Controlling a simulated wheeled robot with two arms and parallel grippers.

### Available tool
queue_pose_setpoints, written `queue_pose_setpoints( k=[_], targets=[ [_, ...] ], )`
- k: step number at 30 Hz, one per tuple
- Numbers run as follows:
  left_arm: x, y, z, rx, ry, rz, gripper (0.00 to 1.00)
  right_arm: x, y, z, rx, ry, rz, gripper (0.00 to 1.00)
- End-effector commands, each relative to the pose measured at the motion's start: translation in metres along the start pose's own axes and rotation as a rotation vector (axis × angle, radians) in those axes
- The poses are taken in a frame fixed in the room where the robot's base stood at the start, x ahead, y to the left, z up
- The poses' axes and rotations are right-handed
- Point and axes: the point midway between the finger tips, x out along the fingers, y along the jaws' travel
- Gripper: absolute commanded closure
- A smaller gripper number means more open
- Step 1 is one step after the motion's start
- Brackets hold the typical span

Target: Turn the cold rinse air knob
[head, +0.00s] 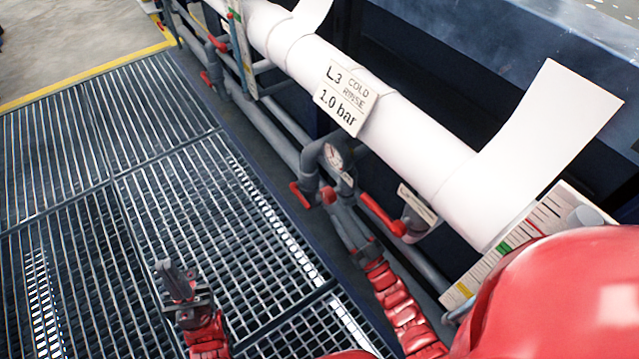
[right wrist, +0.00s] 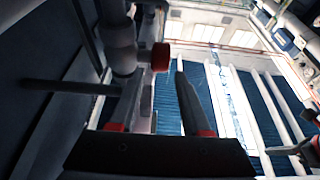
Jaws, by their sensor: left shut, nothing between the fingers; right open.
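The sign reading "L3 COLD RINSE 1.0 bar" (head: 343,97) hangs on the white pipe in the head view. Below it are a round gauge (head: 333,157) and a small red knob (head: 328,195) on grey pipework. My right gripper (head: 340,212) is open just below this knob. In the right wrist view a red knob (right wrist: 161,57) shows ahead of the right gripper (right wrist: 158,75), between the lines of its fingers; contact cannot be told. My left gripper (head: 172,272) is shut and empty over the floor grating, away from the pipes.
A red lever (head: 300,195) is left of the knob, and another red lever (head: 380,215) with a tag is on its right. A coloured scale panel (head: 490,255) stands at the right. The grating (head: 90,200) at left is clear.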

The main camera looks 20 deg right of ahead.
Motion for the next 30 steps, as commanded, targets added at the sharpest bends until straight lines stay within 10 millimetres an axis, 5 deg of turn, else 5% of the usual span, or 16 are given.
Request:
queue_pose_setpoints(
  k=[13, 27, 30],
  targets=[
    [-0.018, 0.001, 0.003, 0.000, 0.000, 0.000, 1.00, 0.096, -0.001, 0.001, 0.000, 0.003, -0.002, 0.53],
    [-0.020, 0.001, 0.003, 0.000, 0.000, 0.000, 1.00, 0.113, 0.000, 0.001, 0.001, -0.002, 0.000, 0.53],
    [-0.020, 0.001, 0.003, 0.000, 0.000, 0.000, 1.00, 0.113, 0.000, 0.000, 0.001, -0.001, 0.000, 0.67]
  ],
)
